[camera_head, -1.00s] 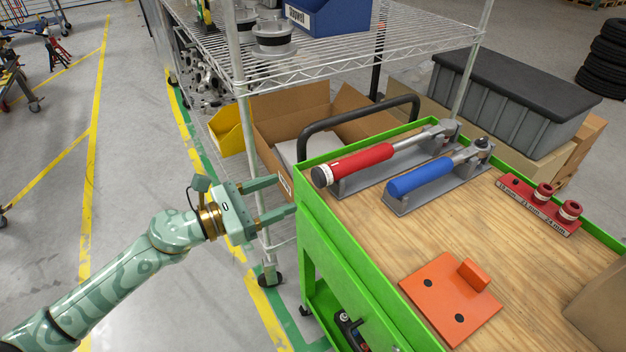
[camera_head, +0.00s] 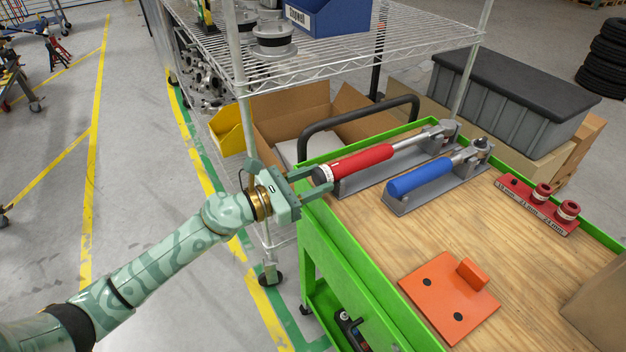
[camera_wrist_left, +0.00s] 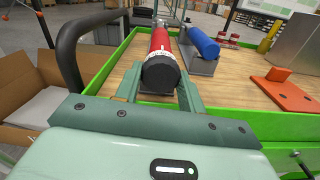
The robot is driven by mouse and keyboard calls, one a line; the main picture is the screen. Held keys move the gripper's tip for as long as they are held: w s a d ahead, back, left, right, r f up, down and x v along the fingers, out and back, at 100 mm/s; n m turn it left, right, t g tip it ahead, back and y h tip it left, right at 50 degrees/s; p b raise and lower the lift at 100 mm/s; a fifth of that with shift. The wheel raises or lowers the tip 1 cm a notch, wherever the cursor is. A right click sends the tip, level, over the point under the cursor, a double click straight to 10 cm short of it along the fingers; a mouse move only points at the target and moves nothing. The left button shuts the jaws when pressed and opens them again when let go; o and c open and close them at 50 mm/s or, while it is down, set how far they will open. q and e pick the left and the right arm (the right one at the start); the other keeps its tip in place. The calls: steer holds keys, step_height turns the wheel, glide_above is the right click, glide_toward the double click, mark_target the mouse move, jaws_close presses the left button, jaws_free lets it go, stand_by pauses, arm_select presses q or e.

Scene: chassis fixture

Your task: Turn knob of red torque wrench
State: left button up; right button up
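The red torque wrench (camera_head: 362,160) lies in a grey holder on the wooden top of the green cart (camera_head: 345,262). Its dark end knob (camera_head: 323,174) with a white ring points toward my left gripper (camera_head: 322,182). The gripper is open, with one finger on each side of the knob end. In the left wrist view the knob (camera_wrist_left: 160,73) sits between the two fingers, and gaps seem to remain beside it. Contact cannot be made out. A blue torque wrench (camera_head: 422,177) lies in its own holder to the right. My right gripper is not in view.
An orange block (camera_head: 450,296) and a red socket rack (camera_head: 538,205) lie on the cart top. The cart's black handle (camera_head: 360,122) arches close behind the wrench. A wire shelf (camera_head: 350,60) and an open cardboard box (camera_head: 290,105) stand behind. The cart top's middle is clear.

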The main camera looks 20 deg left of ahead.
arm_select(q)
steer(key=shift+r, duration=0.1)
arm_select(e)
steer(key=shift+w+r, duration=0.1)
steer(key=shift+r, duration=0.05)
